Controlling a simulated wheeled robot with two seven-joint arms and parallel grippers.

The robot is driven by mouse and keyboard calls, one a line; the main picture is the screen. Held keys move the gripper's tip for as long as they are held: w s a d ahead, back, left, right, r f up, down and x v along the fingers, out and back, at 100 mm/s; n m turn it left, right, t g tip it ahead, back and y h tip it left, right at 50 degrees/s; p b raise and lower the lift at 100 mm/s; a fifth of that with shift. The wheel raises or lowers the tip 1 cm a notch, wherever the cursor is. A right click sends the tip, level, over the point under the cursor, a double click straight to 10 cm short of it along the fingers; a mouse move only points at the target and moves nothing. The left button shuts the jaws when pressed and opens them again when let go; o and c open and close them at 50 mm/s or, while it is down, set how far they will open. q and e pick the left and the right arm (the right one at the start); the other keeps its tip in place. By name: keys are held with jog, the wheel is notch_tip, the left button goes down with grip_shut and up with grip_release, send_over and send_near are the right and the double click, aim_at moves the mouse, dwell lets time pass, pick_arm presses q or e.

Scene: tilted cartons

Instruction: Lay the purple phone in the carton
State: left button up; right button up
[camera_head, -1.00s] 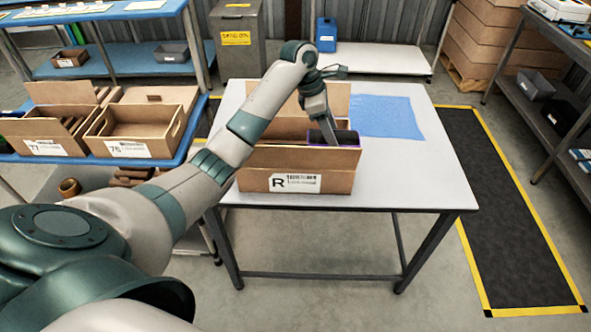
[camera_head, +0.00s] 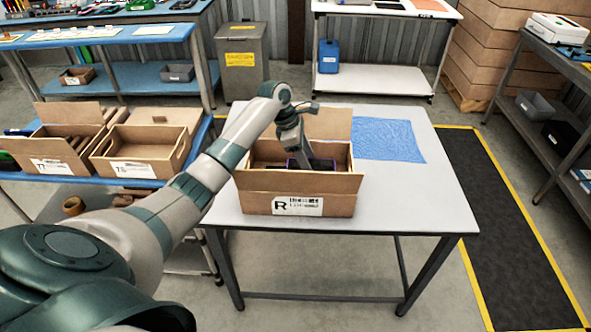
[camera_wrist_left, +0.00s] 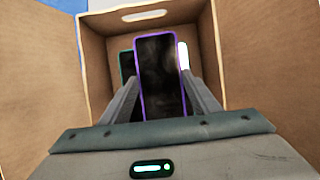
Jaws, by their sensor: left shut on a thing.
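The carton (camera_head: 335,184) is an open cardboard box with an R label, standing on the white table with its flaps up. The purple phone (camera_wrist_left: 160,75), dark-faced with a purple edge, is in my left gripper's jaws in the wrist view. My left gripper (camera_wrist_left: 162,82) is shut on it, with a finger on each side. In the head view the phone (camera_head: 322,164) shows at the carton's mouth, behind the front flap, which hides its lower side. A green-edged phone (camera_wrist_left: 127,66) and a pale, bright item (camera_wrist_left: 183,56) lie deeper in the carton. My right gripper is out of view.
A blue cloth (camera_head: 388,140) lies on the table (camera_head: 420,190) right of the carton. Two open cartons, one of them a tan one (camera_head: 140,150), stand on the blue bench at left. The table's front right is clear.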

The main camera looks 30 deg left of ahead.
aim_at(295, 162)
pick_arm(q)
jog(key=a, duration=0.1)
jog(key=a+f, duration=0.2)
jog(key=shift+s+a+p, duration=0.3)
jog(key=shift+a+p, duration=0.05)
jog(key=shift+a+f, duration=0.2)
jog(key=shift+f, duration=0.05)
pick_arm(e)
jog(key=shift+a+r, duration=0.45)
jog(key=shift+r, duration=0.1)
pick_arm(q)
jog(key=shift+f+p, duration=0.6)
jog(key=shift+f, duration=1.4)
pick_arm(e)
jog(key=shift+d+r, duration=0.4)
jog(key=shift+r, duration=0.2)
pick_arm(q)
jog(key=shift+f, duration=0.55)
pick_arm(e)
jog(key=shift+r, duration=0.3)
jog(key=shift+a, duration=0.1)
